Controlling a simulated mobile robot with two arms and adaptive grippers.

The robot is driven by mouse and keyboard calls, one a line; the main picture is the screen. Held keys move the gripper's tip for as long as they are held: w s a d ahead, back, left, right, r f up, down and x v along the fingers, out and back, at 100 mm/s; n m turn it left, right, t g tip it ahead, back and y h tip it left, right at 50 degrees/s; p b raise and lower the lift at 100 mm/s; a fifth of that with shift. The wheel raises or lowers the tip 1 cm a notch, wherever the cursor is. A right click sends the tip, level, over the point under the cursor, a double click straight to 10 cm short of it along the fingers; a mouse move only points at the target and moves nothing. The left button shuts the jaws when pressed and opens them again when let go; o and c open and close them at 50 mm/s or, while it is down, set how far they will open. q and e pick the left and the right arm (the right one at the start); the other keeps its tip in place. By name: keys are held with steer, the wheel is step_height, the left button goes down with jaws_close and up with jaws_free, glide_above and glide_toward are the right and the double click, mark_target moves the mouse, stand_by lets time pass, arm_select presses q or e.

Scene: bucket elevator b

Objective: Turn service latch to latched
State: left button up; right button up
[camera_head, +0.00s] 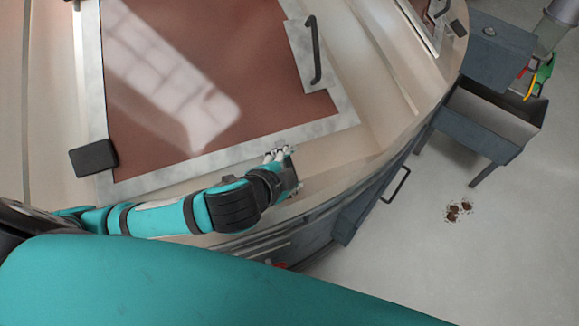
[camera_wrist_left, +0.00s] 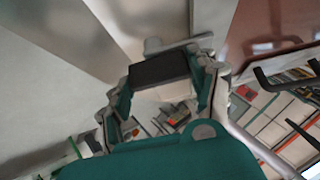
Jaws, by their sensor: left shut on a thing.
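My left gripper (camera_head: 281,157) is at the lower edge of the framed brown panel, near its right corner. In the left wrist view its two fingers (camera_wrist_left: 165,82) close on a dark rectangular block (camera_wrist_left: 159,70), which appears to be the service latch's handle. A pale metal piece (camera_wrist_left: 178,43) shows just beyond the block. In the head view the gripper and wrist mostly hide the latch, and I cannot read its position. My right gripper is not in view.
The brown panel (camera_head: 200,80) has a pale frame, a black bar handle (camera_head: 316,50) at right and a dark block (camera_head: 93,158) at its lower left. A grey bin (camera_head: 490,115) on legs stands at right. The floor (camera_head: 420,255) is open, with brown spots.

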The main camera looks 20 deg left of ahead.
arm_select(q)
steer(key=o, duration=1.2)
